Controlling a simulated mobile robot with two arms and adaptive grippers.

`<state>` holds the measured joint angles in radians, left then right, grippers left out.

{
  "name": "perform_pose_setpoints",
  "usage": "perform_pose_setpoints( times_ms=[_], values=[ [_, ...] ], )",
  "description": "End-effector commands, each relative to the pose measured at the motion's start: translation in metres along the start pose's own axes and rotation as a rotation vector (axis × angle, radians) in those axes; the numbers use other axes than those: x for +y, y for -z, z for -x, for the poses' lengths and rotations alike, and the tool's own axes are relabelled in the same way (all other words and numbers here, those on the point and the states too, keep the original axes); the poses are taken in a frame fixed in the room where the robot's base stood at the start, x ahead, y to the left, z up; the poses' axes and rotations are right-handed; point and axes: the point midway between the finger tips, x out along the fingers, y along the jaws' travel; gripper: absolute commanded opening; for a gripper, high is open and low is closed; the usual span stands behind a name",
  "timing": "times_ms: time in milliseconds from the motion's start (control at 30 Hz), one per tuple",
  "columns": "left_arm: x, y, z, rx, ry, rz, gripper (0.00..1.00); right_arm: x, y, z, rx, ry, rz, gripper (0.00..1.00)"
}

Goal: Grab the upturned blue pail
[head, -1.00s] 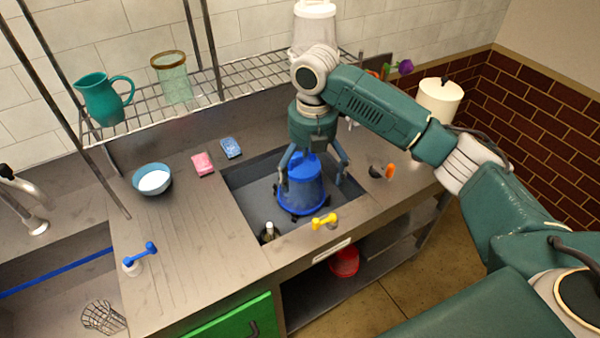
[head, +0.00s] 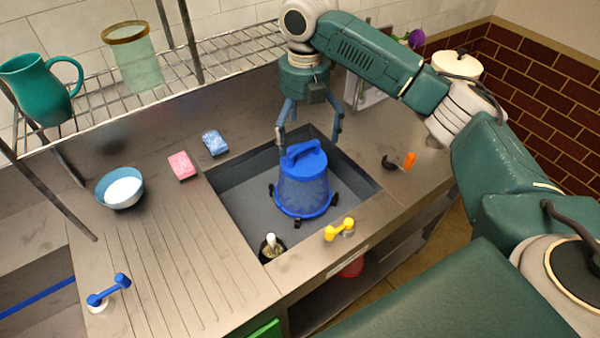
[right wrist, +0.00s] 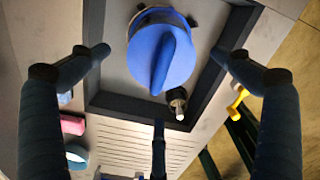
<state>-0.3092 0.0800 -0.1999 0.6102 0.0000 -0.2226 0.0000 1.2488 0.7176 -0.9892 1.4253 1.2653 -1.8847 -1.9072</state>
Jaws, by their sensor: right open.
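The blue pail (head: 303,185) stands upturned in the sunken sink basin (head: 235,190), with a raised blue handle on top. In the right wrist view the pail (right wrist: 160,58) shows from above, its handle running across its round top. My right gripper (head: 308,143) points down with its fingers spread, above and behind the pail in the head view. In the right wrist view the gripper (right wrist: 160,53) has a finger on each side of the pail, with gaps and nothing held. My left gripper is not in view.
A dark bottle (head: 271,248) stands at the basin's front left corner. A yellow tap handle (head: 339,229) sits on the front edge. Pink (head: 182,165) and blue (head: 215,143) sponges and a bowl (head: 120,187) lie left.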

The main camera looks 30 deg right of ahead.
Motion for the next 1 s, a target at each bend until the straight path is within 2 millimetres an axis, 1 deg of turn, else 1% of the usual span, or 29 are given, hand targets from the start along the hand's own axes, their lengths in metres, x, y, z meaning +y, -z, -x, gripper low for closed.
perform_pose_setpoints(
  times_ms=[200, 300, 467, 633, 733, 833, 1000],
  values=[
    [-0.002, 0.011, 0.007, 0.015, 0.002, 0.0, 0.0, -0.001, 0.001, -0.033, 0.002, 0.003, 0.0, 1.0],
    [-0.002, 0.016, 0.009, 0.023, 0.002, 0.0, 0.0, -0.001, 0.001, -0.045, 0.002, 0.002, 0.0, 1.0],
    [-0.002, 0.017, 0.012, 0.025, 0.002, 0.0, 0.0, 0.0, 0.001, -0.055, 0.001, 0.002, 0.0, 1.0],
    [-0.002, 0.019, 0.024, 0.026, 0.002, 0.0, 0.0, 0.0, 0.002, -0.079, 0.003, 0.004, 0.001, 1.0],
    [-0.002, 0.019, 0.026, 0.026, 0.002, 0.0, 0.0, 0.001, 0.002, -0.093, 0.001, 0.003, 0.0, 1.0],
    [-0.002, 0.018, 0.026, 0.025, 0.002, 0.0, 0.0, 0.001, 0.002, -0.101, 0.0, 0.002, 0.001, 1.0],
    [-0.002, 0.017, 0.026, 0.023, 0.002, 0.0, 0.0, 0.001, 0.001, -0.103, -0.001, 0.001, 0.001, 1.0]
  ],
)
